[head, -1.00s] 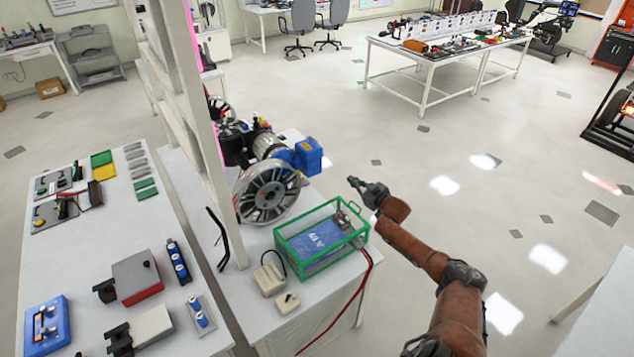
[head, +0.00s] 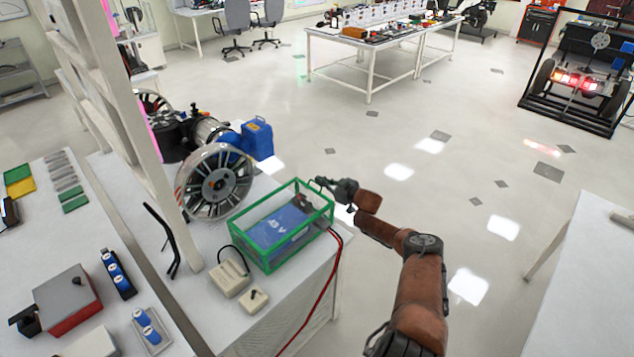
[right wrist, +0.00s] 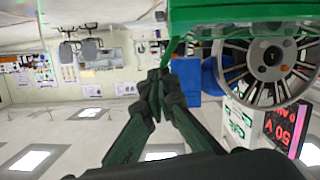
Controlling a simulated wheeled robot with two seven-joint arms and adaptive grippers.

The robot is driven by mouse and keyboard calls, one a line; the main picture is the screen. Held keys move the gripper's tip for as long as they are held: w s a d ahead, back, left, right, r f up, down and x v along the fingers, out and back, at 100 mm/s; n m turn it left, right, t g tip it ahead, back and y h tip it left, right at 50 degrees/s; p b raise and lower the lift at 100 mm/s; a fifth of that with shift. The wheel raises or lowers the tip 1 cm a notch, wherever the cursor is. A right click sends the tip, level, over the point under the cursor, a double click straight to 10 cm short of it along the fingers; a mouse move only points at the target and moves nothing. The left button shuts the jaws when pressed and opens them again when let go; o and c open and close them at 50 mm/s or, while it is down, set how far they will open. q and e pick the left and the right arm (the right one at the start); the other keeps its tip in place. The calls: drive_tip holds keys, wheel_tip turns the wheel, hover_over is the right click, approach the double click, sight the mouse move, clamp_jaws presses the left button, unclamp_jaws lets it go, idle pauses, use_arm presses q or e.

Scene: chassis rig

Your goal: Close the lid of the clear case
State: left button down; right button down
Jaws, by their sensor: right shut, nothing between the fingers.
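The clear case (head: 262,262) has green edges and see-through walls, with a blue block (head: 280,228) inside. It stands on the white bench beside a spoked wheel. Its green-edged lid (head: 318,204) seems to lie over the top or close to it; I cannot tell whether it is flush. My right gripper (head: 322,183) is shut and empty at the case's far right corner, by the green handle. I cannot tell whether it touches. In the right wrist view, the shut fingertips (right wrist: 158,78) are just below a green part of the case (right wrist: 235,14). My left gripper is out of view.
The spoked wheel (head: 215,182) and a blue box (head: 257,140) stand behind the case. A white upright (head: 150,130) is to the left. Open floor lies right of the bench.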

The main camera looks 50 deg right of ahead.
drive_tip(key=shift+s+f+b, duration=0.1)
drive_tip(key=shift+f+b, duration=0.25)
drive_tip(key=shift+f, duration=0.2)
drive_tip(key=shift+s+a+f, duration=0.1)
drive_tip(key=shift+f, duration=0.15)
wheel_tip(320, 180, up, 6)
drive_tip(key=d+f+p, duration=0.1)
drive_tip(key=p, duration=0.2)
drive_tip(key=p+v, duration=0.2)
drive_tip(key=v, duration=0.7)
drive_tip(key=shift+s+d+r+p, duration=0.25)
drive_tip(key=shift+s+p, duration=0.05)
drive_tip(key=shift+s, duration=0.1)
